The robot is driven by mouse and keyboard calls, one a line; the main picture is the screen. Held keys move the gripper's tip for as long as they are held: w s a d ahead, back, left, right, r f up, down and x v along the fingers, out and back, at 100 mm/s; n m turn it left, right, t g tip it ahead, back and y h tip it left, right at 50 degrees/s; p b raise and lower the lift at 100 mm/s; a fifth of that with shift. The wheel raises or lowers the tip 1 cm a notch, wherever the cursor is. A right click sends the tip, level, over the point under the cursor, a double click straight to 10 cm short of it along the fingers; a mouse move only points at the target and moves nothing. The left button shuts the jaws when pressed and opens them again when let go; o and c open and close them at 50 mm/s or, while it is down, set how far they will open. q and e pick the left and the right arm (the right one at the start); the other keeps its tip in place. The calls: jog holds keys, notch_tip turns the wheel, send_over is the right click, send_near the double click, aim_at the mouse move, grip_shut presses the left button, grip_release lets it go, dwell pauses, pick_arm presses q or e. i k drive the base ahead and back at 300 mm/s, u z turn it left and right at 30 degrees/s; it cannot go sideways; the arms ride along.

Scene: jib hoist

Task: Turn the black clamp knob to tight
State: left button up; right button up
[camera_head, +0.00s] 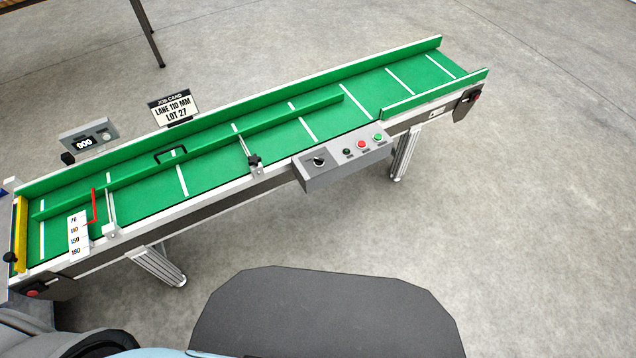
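A black clamp knob (254,161) sits on a thin metal rod at the near side rail of the green conveyor (210,176), near its middle. It is small in the head view, and I cannot tell how tight it is. The rod reaches over the belt toward the long green guide rail (205,149). A second rod bracket (111,228) stands further left, beside a white scale plate (78,234) marked 70 to 190 and a red pointer (96,205). Neither of my grippers shows in the head view.
A control box (345,162) with a black switch and several buttons juts from the conveyor's near side, right of the knob. A job card (173,108) reads "LANE 110 MM LOT 27". A counter (88,137) reads 000. Open floor (480,230) lies at the right.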

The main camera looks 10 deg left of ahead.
aim_at(253, 160)
jog(key=z, duration=0.05)
jog(key=k, duration=0.35)
jog(key=z, duration=0.8)
jog(key=i, duration=1.1)
jog(key=u, duration=1.3)
jog(key=i, duration=0.7)
jog(key=u, duration=0.85)
